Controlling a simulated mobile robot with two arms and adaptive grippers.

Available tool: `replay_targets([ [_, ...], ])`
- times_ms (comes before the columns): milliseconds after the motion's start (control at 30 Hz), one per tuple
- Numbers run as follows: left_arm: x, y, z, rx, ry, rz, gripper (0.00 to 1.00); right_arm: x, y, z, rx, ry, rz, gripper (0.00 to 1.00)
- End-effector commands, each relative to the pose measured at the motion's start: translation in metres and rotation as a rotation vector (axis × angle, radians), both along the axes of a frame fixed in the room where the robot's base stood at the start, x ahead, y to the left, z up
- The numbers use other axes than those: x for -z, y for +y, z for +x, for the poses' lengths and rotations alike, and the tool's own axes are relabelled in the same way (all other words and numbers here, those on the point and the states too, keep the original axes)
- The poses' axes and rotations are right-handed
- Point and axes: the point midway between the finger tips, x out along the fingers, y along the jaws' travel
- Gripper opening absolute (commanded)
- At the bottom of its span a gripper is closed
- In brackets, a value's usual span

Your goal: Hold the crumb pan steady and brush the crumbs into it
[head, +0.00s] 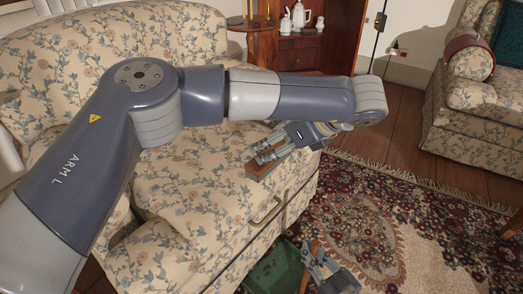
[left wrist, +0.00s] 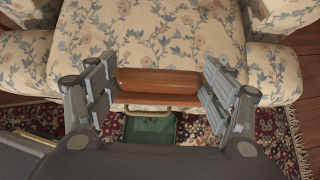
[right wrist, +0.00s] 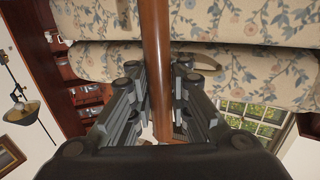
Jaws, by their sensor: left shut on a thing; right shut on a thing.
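My left gripper (head: 270,150) is shut on a brown wooden piece (head: 262,172) over the sofa seat. My right gripper (head: 318,264), low at the bottom edge in the head view, is shut on a slim wooden handle (right wrist: 155,60), which I take for the brush's. The brush head cannot be made out. I cannot make out crumbs.
The flowered sofa (head: 160,200) fills the left. The patterned rug (head: 400,235) lies open at right. An armchair (head: 475,115) and wooden cabinet (head: 297,55) stand behind.

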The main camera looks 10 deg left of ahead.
Motion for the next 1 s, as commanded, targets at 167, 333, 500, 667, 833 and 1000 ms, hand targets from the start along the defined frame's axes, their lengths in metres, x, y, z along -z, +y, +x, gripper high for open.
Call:
replay_targets([
  [167, 0.000, 0.000, 0.000, 0.000, 0.000, 0.000, 0.56, 0.001, 0.000, 0.000, 0.000, 0.001, -0.001, 0.40],
  [333, 0.000, 0.000, 0.000, 0.000, -0.001, 0.001, 0.56, 0.000, 0.000, 0.000, 0.000, 0.001, -0.001, 0.40],
  [500, 0.000, 0.000, 0.000, 0.000, 0.000, 0.000, 0.56, 0.000, -0.001, -0.001, 0.000, 0.001, -0.001, 0.40],
  [667, 0.000, 0.000, 0.000, 0.000, -0.001, 0.001, 0.56, 0.001, -0.010, -0.014, 0.000, 0.002, -0.002, 0.40],
  [833, 0.000, 0.000, 0.000, 0.000, -0.001, 0.001, 0.56, 0.002, -0.031, -0.042, 0.000, 0.005, -0.002, 0.40],
  [1000, 0.000, 0.000, 0.000, 0.000, -0.001, 0.001, 0.56, 0.002, -0.052, -0.071, 0.000, 0.005, -0.002, 0.40],
])
